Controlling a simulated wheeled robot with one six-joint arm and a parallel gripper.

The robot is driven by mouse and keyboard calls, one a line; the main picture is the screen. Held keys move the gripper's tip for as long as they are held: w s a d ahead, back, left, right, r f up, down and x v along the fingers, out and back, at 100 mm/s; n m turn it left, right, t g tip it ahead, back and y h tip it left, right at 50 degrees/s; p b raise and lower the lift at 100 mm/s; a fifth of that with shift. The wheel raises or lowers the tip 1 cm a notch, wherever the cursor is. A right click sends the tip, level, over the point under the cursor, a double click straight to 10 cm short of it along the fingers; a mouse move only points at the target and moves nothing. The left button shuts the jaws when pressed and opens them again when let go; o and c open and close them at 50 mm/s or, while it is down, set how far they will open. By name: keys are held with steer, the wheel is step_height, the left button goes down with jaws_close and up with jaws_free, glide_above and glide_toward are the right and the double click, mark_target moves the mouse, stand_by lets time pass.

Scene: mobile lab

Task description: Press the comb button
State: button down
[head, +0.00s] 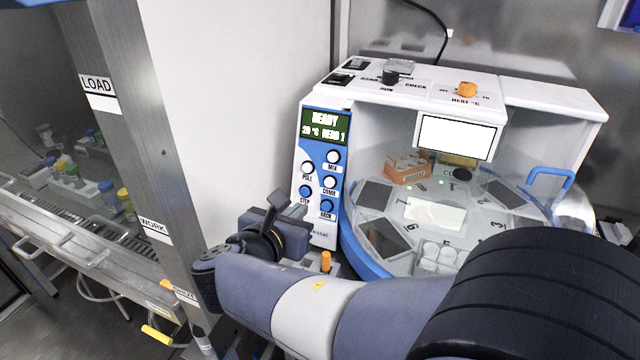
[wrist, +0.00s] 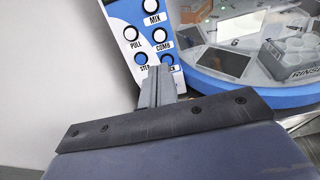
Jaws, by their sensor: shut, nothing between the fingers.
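The comb button (head: 329,182) is a round white button on the blue and white control panel, with the label COMB under it. It also shows in the wrist view (wrist: 159,35), unobstructed. My gripper (head: 278,200) is shut and empty, to the lower left of the panel in the head view. In the wrist view its fingertips (wrist: 158,69) lie below the comb button, over the area between the step and back buttons. The tips look apart from the comb button; the exact gap to the panel cannot be told.
The mix (head: 333,157), pull (head: 307,167), step (head: 306,191) and back (head: 326,205) buttons surround the comb button closely. A display (head: 325,126) reads READY above them. A round deck with a blue rim (head: 365,262) lies right of the panel. A metal post (head: 135,130) stands left.

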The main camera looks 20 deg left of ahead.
mark_target(328, 184)
steer(key=p+x, duration=0.1)
steer(key=x, duration=1.3)
steer(key=shift+f, duration=0.1)
